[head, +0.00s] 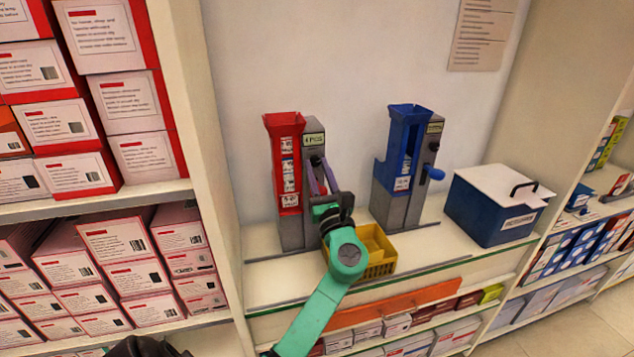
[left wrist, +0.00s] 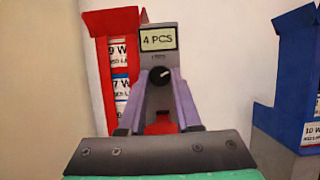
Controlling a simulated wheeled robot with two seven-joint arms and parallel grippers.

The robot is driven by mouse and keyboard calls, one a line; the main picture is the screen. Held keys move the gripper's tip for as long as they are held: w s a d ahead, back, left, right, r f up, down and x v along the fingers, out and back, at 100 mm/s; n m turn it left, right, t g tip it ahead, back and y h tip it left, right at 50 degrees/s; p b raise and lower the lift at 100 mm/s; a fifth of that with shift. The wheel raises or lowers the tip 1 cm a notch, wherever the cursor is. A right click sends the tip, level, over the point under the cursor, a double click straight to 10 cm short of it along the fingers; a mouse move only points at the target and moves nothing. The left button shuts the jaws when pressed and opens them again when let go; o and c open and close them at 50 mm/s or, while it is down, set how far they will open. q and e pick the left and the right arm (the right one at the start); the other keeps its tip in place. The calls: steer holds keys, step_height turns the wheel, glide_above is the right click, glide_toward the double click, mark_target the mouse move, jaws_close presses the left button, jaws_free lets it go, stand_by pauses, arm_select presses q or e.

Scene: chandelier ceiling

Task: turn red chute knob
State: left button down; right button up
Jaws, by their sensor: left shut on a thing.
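The red chute (head: 287,165) stands on the shelf beside a grey post with a "4 PCS" display (left wrist: 158,39). Below the display is the black round knob (left wrist: 158,76), with a white mark toward its upper right. My left gripper (head: 317,166) reaches up to the post; its two purple fingers close on either side of this knob in the left wrist view (left wrist: 160,73). A red part (left wrist: 162,126) shows lower between the fingers, partly hidden by the gripper.
A yellow bin (head: 378,268) sits below my left wrist. Shelves of red-and-white boxes (head: 135,100) fill the left.

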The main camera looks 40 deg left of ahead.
arm_select(q)
steer(key=n+b, duration=0.1)
steer(key=n+g+b, duration=0.1)
steer(key=n+g+y, duration=0.1)
steer(key=n, duration=0.1)
steer(key=shift+w+d+f+b, duration=0.1)
steer(key=shift+w+f+b, duration=0.05)
steer(key=shift+f+b, duration=0.2)
steer(key=n+g+b, duration=0.1)
steer(key=n, duration=0.1)
steer(key=n+g+b, duration=0.1)
steer(key=n+b, duration=0.1)
steer(key=n, duration=0.1)
steer(key=shift+w+r+g, duration=0.1)
steer(key=shift+r+g, duration=0.1)
steer(key=shift+g, duration=0.1)
steer(key=n+g+b, duration=0.1)
steer(key=n, duration=0.1)
steer(key=n+g, duration=0.1)
steer(key=n, duration=0.1)
steer(key=shift+d+r+n+b, duration=0.1)
steer(key=shift+r+n+b, duration=0.05)
steer(key=shift+n+b, duration=0.25)
steer(key=shift+w+r+n+g+h+b, duration=0.1)
steer(key=shift+n+g+h+b, duration=0.15)
steer(key=shift+n, duration=0.65)
steer(key=shift+r+n+g+h+b, duration=0.1)
steer(key=shift+n+g, duration=0.25)
steer(key=shift+n, duration=0.55)
steer(key=shift+f, duration=0.1)
